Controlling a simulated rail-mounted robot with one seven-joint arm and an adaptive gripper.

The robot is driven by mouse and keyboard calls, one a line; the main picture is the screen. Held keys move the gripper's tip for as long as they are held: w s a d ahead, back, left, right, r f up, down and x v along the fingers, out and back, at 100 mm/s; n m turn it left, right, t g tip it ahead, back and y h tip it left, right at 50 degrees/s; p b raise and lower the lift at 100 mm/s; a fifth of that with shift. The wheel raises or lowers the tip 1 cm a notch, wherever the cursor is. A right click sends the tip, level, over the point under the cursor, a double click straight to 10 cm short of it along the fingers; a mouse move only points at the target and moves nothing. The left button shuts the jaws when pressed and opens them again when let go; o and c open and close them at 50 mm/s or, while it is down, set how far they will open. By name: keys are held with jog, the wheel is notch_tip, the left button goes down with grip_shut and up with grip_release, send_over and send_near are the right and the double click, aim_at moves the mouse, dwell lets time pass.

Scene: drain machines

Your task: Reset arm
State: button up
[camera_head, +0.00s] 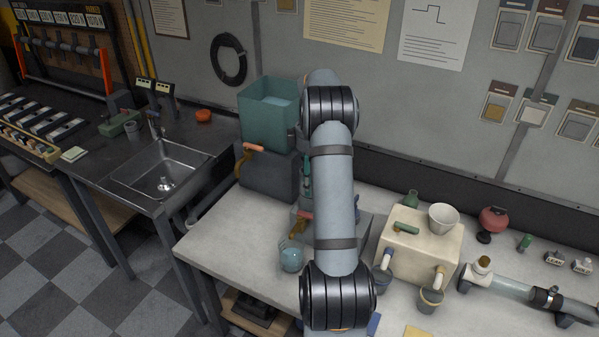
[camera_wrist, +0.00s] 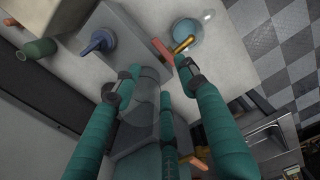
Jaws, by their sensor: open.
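My arm hangs over the bench in the head view and hides most of the gripper. A teal open tank (camera_head: 268,125) with liquid stands on a dark grey box (camera_head: 268,178) with an orange lever (camera_head: 253,148), left of my arm.
A cream box (camera_head: 420,245) with a green lever stands right of my arm, with a white bowl (camera_head: 444,217) on top and small buckets by its spouts. A clear pipe (camera_head: 510,288) lies farther right. A sink (camera_head: 165,172) is at left. The bench's front left is clear.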

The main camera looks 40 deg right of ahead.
notch_tip(320, 180, down, 12)
dwell(0.6)
dwell(0.4)
